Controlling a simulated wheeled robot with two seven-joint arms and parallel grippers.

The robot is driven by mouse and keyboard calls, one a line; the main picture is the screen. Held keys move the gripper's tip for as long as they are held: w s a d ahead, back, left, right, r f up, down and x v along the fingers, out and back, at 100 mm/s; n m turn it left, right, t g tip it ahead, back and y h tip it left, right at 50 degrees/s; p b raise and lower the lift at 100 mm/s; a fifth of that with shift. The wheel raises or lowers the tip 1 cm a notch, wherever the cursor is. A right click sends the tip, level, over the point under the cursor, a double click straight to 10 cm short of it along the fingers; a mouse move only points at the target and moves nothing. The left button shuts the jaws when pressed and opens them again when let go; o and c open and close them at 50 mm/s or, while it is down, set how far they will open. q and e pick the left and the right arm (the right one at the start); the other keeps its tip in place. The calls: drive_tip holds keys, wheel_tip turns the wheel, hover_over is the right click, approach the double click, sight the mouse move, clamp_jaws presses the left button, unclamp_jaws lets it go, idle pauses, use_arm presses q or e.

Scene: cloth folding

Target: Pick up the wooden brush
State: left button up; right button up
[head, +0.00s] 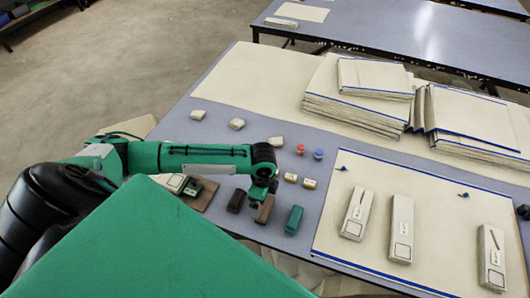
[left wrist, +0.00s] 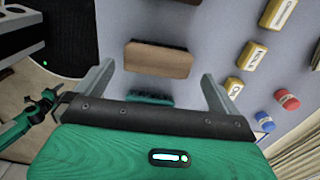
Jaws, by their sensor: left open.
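The wooden brush (head: 265,209), a brown block, lies on the grey table in the head view, just below my left gripper (head: 259,191). In the left wrist view the wooden brush (left wrist: 158,60) shows a brown body with a dark edge of bristles. It lies ahead, between the lines of the two spread fingers of my left gripper (left wrist: 158,74). The gripper is open and empty, and the brush appears apart from both fingers. My right gripper is in neither view.
A dark brown brush (head: 236,200) lies left of the wooden one and a green brush (head: 294,219) right of it. The green brush (left wrist: 152,100) is partly hidden in the wrist view. Small labelled blocks (head: 309,183), red and blue caps, and stacked cloths (head: 360,105) lie beyond.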

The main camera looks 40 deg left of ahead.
sight(265, 206)
use_arm(q)
drive_tip(key=shift+f, duration=0.6)
drive_tip(key=shift+d+f, duration=0.15)
drive_tip(key=shift+f, duration=0.15)
drive_tip(key=f, duration=0.1)
drive_tip(key=f+p, duration=0.1)
drive_tip(key=f, duration=0.1)
drive_tip(key=shift+d+f, duration=0.25)
drive_tip(key=shift+f+p, duration=0.3)
drive_tip(key=shift+f, duration=0.2)
drive_tip(key=c, duration=0.6)
